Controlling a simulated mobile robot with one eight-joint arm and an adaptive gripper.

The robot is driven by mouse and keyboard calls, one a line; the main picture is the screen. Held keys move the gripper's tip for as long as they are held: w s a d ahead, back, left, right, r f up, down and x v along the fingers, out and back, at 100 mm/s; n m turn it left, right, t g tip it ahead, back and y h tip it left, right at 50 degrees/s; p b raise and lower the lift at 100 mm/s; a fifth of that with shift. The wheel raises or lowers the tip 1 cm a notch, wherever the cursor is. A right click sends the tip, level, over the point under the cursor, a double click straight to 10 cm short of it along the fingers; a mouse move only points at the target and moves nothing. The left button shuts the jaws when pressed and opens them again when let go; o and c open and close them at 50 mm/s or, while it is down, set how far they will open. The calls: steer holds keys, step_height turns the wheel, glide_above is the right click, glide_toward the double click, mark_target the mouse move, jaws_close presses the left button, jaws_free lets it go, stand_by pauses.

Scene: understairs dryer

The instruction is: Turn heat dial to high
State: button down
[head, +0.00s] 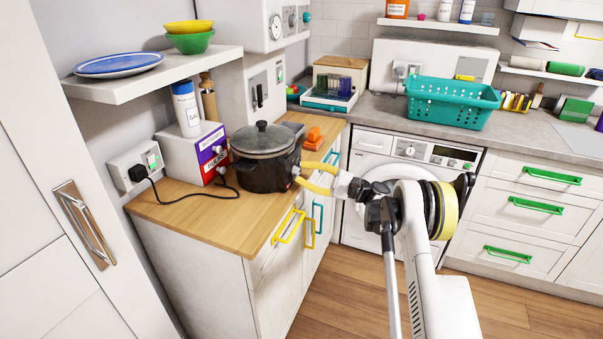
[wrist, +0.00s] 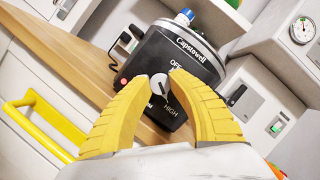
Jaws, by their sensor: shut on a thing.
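A dark slow cooker (head: 262,176) with a lid stands on the wooden worktop in the head view. Its control panel (wrist: 188,48) fills the middle of the wrist view, tilted in the picture. The small light grey heat dial (wrist: 158,88) is on this panel. The words OFF and HIGH show around it; another label is partly hidden by a finger. My gripper (wrist: 159,82) has its yellow fingers on either side of the dial, shut on it. My gripper also shows in the head view (head: 299,172), against the cooker's front. The dial's pointer is too small to read surely.
The wooden worktop (head: 190,212) has yellow drawer handles (head: 288,226) below its front edge. Red and purple boxes (head: 203,155) and a wall socket (head: 137,163) with a black cable are left of the cooker. An orange object (head: 314,138) lies behind it.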

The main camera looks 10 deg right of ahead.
steer(key=shift+a, duration=0.1)
steer(key=c, duration=1.1)
jaws_free()
steer(key=shift+c, duration=0.2)
steer(key=v, duration=1.2)
steer(key=shift+r, duration=0.1)
